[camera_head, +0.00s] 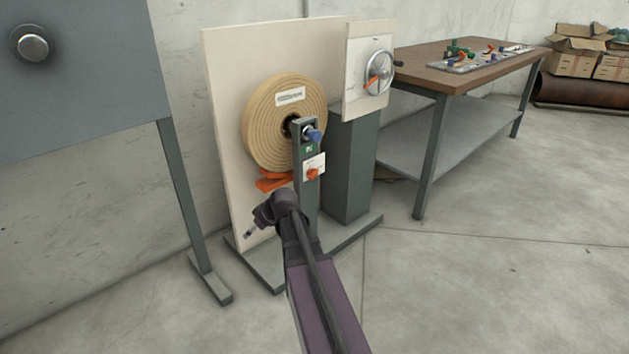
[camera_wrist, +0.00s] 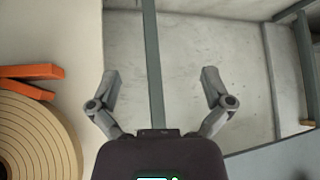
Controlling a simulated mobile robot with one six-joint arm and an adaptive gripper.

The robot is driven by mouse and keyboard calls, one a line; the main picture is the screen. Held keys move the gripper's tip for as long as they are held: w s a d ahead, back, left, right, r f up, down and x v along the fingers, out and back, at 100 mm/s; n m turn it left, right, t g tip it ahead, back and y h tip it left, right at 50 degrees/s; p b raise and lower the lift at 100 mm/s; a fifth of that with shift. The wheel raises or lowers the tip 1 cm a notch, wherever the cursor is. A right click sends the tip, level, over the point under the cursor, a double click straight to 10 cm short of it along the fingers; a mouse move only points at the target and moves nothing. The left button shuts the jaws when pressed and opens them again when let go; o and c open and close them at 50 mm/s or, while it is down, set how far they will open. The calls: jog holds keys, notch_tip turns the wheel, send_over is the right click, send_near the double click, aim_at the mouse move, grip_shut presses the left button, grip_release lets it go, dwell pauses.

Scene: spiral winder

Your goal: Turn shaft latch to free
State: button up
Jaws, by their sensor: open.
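The spiral winder's beige coil (camera_head: 275,140) hangs on a shaft in front of a cream board. A grey upright stands at the shaft end, with a blue knob (camera_head: 314,135) near its top. Below it a small white plate carries an orange-red knob (camera_head: 312,174); I cannot tell for sure which of these is the shaft latch. My gripper (camera_wrist: 162,82) is open and empty in the wrist view, its fingers wide apart. In the head view my arm's end is low, in front of the upright and below the knobs. The coil (camera_wrist: 40,140) shows left of the fingers.
Orange bars (camera_head: 272,180) sit under the coil, close to my wrist. A handwheel (camera_head: 378,73) is on a panel to the right. A workbench (camera_head: 470,62) stands further right, and a grey panel (camera_head: 75,70) on legs stands left. Floor in front is clear.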

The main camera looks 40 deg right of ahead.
jog(key=w+d+r+t+h+b, duration=0.1)
jog(key=w+d+t, duration=0.1)
jog(key=d, duration=0.6)
jog(key=w+d+t+b, duration=0.1)
jog(key=w+d+t, duration=0.1)
jog(key=d, duration=0.5)
jog(key=n+t+h+b, duration=0.1)
jog(key=t+h+b, duration=0.2)
jog(key=h, duration=0.1)
send_near(315, 175)
jog(key=s, duration=0.2)
jog(key=shift+s+r, duration=0.25)
jog(key=shift+r, duration=0.05)
jog(key=shift+a, duration=0.1)
jog(key=b+x, duration=0.4)
jog(key=x, duration=1)
jog(key=shift+r, duration=0.15)
jog(key=c, duration=1.1)
